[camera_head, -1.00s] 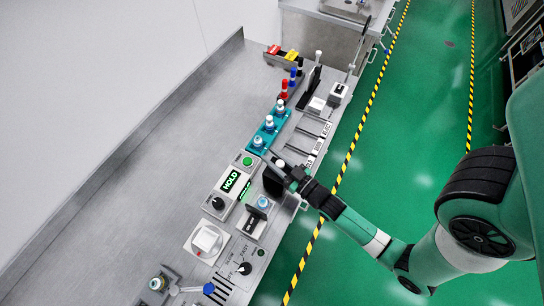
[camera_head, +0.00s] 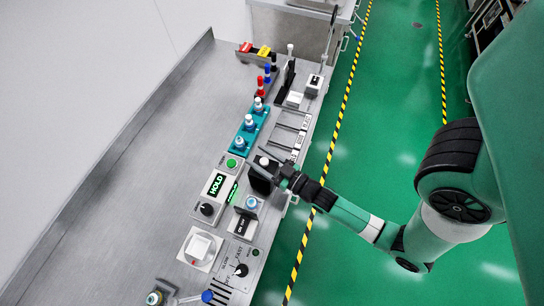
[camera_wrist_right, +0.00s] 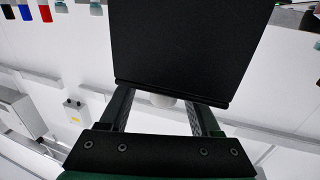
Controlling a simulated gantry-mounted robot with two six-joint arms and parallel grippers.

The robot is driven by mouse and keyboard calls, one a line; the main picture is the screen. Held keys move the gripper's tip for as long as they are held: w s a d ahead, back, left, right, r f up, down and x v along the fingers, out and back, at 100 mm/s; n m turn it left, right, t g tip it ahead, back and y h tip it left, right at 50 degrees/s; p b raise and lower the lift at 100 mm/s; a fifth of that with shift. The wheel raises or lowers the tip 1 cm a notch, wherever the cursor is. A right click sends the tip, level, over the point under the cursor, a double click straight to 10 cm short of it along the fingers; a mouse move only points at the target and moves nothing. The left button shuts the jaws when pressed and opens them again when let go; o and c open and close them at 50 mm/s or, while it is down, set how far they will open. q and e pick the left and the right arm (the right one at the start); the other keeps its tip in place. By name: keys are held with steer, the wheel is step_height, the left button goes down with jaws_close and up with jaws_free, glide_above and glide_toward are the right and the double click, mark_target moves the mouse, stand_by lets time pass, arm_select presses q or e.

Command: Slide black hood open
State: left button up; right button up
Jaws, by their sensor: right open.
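The black hood (camera_head: 260,183) is a dark upright plate on the grey control panel, between the HOLD display and the panel's right edge. It fills the upper middle of the right wrist view (camera_wrist_right: 190,45). My right gripper (camera_head: 268,162) is open at the hood's far side, around or just above a white round knob (camera_head: 264,160). In the right wrist view its fingers reach up on either side of the knob (camera_wrist_right: 163,101), and their tips pass behind the hood. I cannot tell whether either finger touches the hood or knob. My left gripper is not in view.
The HOLD display (camera_head: 217,185) and a blue button (camera_head: 251,202) sit close to the hood. A teal block (camera_head: 241,150) with knobs and several empty slots (camera_head: 291,129) lie beyond. A dial (camera_head: 240,269) is nearer. The bare metal top (camera_head: 130,180) at left is clear.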

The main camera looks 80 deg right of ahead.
steer(key=p+v, duration=0.1)
steer(key=v, duration=0.9)
steer(key=shift+p, duration=0.4)
steer(key=shift+s+a, duration=0.1)
